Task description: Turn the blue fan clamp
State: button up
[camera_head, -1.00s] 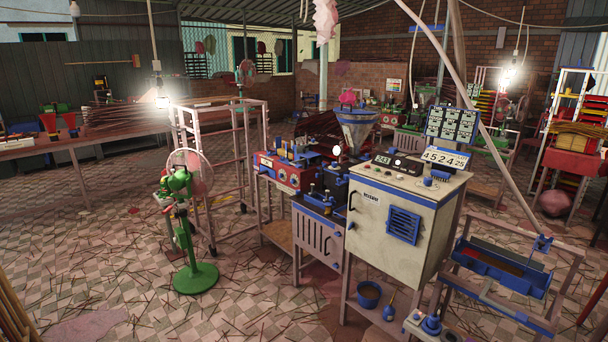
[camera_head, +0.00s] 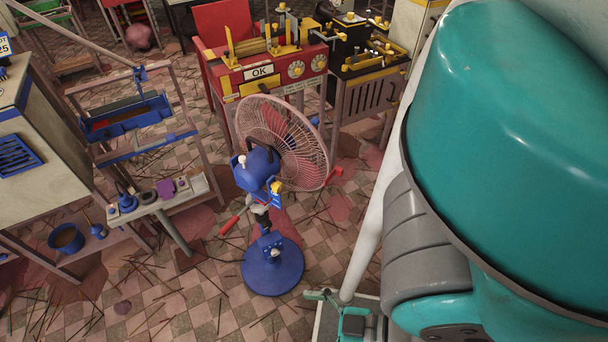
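The blue fan (camera_head: 262,170) stands on the tiled floor in the middle of the view, with a round blue base (camera_head: 272,266) and a pinkish wire cage (camera_head: 290,135) facing away to the right. Below its motor, a small dark and grey fitting (camera_head: 261,212) sits around the pole. A lever with a red grip (camera_head: 230,225) sticks out to the left at about that height. I cannot tell which of these small parts is the clamp. A large teal and grey part of my arm fills the right side. My gripper is not in view.
A red machine with an "OK" sign (camera_head: 259,72) stands close behind the fan. A metal frame with a blue trough (camera_head: 128,118) and a beige cabinet (camera_head: 40,190) are at left. Floor in front of the fan is open, with scattered sticks.

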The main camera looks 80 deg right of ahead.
aim_at(267, 224)
jog(key=k+j+z, duration=0.2)
jog(key=z, duration=0.2)
jog(key=k+j+z, duration=0.2)
jog(key=z, duration=0.15)
jog(key=k+j+z, duration=0.15)
jog(key=z, duration=0.25)
jog(key=k, duration=0.1)
